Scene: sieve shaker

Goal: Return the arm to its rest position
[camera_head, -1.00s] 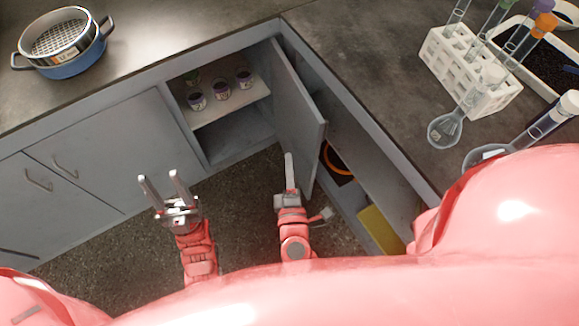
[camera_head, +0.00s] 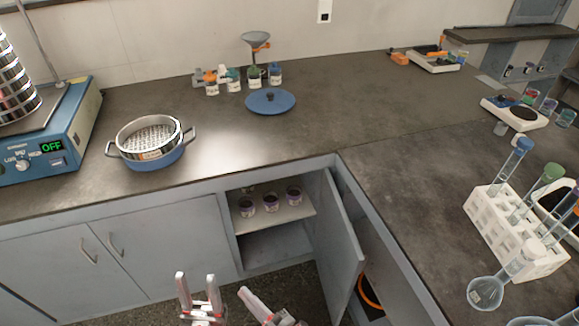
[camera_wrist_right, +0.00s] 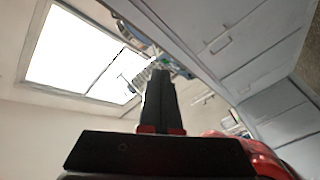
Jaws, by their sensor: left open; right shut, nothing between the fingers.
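My left gripper (camera_head: 198,293) is open and empty at the bottom of the head view, in front of the grey cabinets. My right gripper (camera_head: 246,292) is just to its right, shut and empty, in front of the open cabinet (camera_head: 272,246). In the right wrist view, my right gripper (camera_wrist_right: 160,78) has its fingers together with nothing between them. That view points up toward a bright ceiling panel and tilted cabinet fronts. Both grippers are apart from the furniture as far as I can see. Most of both arms is below the head view's lower edge.
The open cabinet door (camera_head: 340,250) stands close right of my right gripper. Several small jars sit on the cabinet shelf (camera_head: 285,216). A sieve (camera_head: 150,138) in a blue pan, a blue shaker (camera_head: 50,145) and a white tube rack (camera_head: 505,232) stand on the counter.

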